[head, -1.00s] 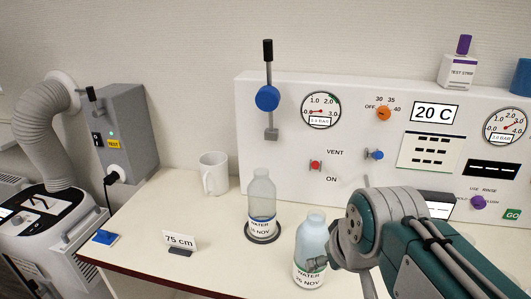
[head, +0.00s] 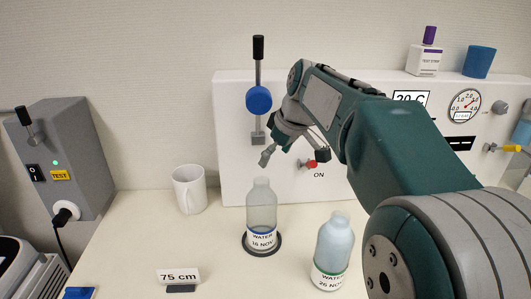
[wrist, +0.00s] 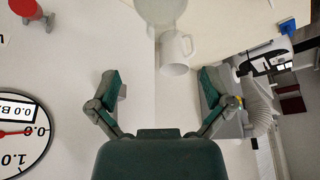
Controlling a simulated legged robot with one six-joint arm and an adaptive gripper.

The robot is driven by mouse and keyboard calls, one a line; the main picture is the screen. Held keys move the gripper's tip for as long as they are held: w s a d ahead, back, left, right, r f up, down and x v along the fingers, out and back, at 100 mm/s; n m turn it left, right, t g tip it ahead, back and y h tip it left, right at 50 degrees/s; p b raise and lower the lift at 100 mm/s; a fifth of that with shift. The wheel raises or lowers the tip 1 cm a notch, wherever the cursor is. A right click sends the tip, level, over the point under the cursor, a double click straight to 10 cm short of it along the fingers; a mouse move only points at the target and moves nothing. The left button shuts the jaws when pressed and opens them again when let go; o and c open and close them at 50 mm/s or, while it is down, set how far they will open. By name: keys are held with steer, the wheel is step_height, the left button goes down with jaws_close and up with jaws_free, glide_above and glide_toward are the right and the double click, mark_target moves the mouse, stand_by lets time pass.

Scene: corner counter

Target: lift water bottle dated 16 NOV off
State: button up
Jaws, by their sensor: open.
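The water bottle labelled 16 NOV (head: 261,210) stands upright on a dark round base (head: 263,250) on the counter. It is clear, with a little blue below its empty upper part. A second, paler water bottle labelled 26 NOV (head: 335,250) stands upright to its right and nearer. My gripper (head: 294,152) is open and empty, above the 16 NOV bottle and slightly right of it in the head view. In the wrist view the fingers (wrist: 162,88) are spread wide with nothing between them. A translucent bottle part (wrist: 162,10) shows at the top edge there.
A white mug (head: 189,190) stands left of the bottles. The white panel (head: 230,140) with a blue-knobbed lever (head: 259,98) and a red valve (head: 308,164) rises behind. A grey switch box (head: 65,160) is at the left.

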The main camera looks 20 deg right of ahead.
mark_target(262, 181)
steer(key=x, duration=0.4)
steer(key=shift+d+f, duration=0.2)
steer(key=shift+d, duration=0.1)
steer(key=a+f, duration=0.1)
steer(key=w+f, duration=0.1)
steer(key=f, duration=0.1)
steer(key=a+f, duration=0.1)
steer(key=shift+w+a+f, duration=0.25)
steer(key=shift+w+a, duration=0.05)
steer(key=shift+f, duration=0.2)
steer(key=shift+w+d+f, duration=0.1)
steer(key=shift+d+f, duration=0.05)
steer(key=shift+d, duration=0.35)
steer(key=shift+a, duration=0.35)
steer(key=c, duration=1.3)
steer(key=shift+c, duration=0.2)
steer(key=shift+d, duration=0.1)
